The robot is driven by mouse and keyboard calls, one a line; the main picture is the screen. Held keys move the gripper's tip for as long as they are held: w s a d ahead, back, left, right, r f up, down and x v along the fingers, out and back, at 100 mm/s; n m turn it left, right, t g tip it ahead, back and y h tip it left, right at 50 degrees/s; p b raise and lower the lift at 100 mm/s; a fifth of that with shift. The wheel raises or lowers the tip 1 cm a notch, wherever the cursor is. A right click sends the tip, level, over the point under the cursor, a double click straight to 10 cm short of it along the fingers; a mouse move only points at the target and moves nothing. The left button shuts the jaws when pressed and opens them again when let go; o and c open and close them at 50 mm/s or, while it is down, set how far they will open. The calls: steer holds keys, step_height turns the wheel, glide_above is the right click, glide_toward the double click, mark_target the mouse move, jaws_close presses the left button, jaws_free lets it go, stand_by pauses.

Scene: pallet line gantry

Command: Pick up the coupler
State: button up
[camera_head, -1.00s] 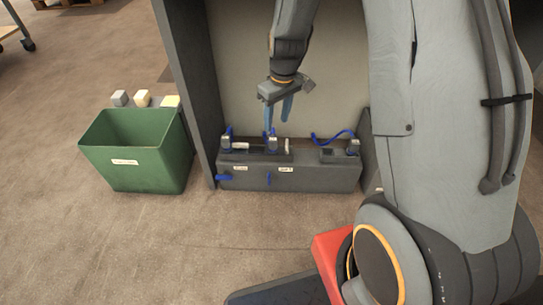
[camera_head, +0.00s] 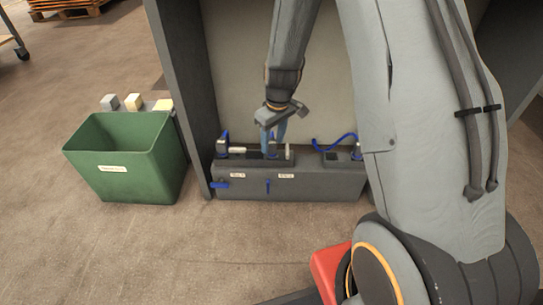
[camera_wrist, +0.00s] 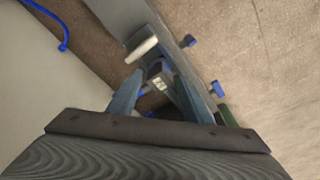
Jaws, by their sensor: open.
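My gripper (camera_head: 273,143) is open and points down over the dark grey block with fittings (camera_head: 330,185). In the wrist view my gripper (camera_wrist: 154,76) has its blue-grey fingers either side of a small grey-and-blue fitting with a pale label (camera_wrist: 160,84), which looks like the coupler. I cannot tell whether the fingers touch it. In the head view the fingers mostly hide that fitting. A white cylindrical piece (camera_wrist: 141,50) lies beside it in the wrist view.
A second grey fitting with blue parts (camera_head: 223,150) stands at the block's left end. A blue hose (camera_head: 335,142) curves at its right. A dark side panel (camera_head: 182,80) borders the bay. A green bin (camera_head: 125,185) and small blocks (camera_head: 134,102) are left. Open floor lies in front.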

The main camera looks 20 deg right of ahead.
step_height(320, 180, down, 2)
steer(key=shift+w+a+f+b, duration=0.15)
steer(key=shift+f+b, duration=0.1)
steer(key=shift+b, duration=0.25)
steer(key=shift+r, duration=0.1)
jaws_close()
